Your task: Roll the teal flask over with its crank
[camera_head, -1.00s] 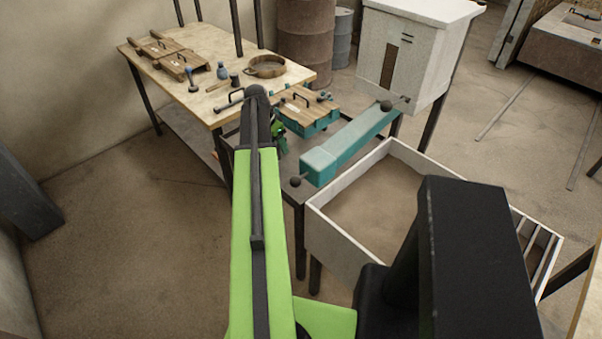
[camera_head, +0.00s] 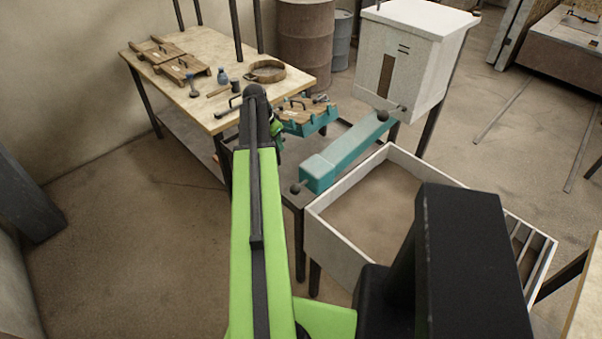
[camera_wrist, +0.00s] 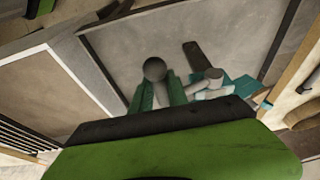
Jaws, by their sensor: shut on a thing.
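The teal flask (camera_head: 325,118), with wooden boards and a dark handle on top, sits tilted on the low dark stand behind my arm. My gripper (camera_wrist: 160,92) has its two green fingers closed around the crank, whose round grey knob (camera_wrist: 154,69) stands between the fingertips in the wrist view. A grey cylindrical piece and teal parts (camera_wrist: 240,87) show right of the fingers there. In the head view only a little of my green gripper (camera_head: 277,137) shows beside the flask; my arm hides the crank and the flask's left side.
A long teal block (camera_head: 345,155) with dark ball knobs lies right of the flask. A white-walled sand box (camera_head: 328,235) stands in front of it. A white cabinet (camera_head: 425,60) is behind. The wooden bench (camera_head: 215,108) at left holds boards, tools and a round ring.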

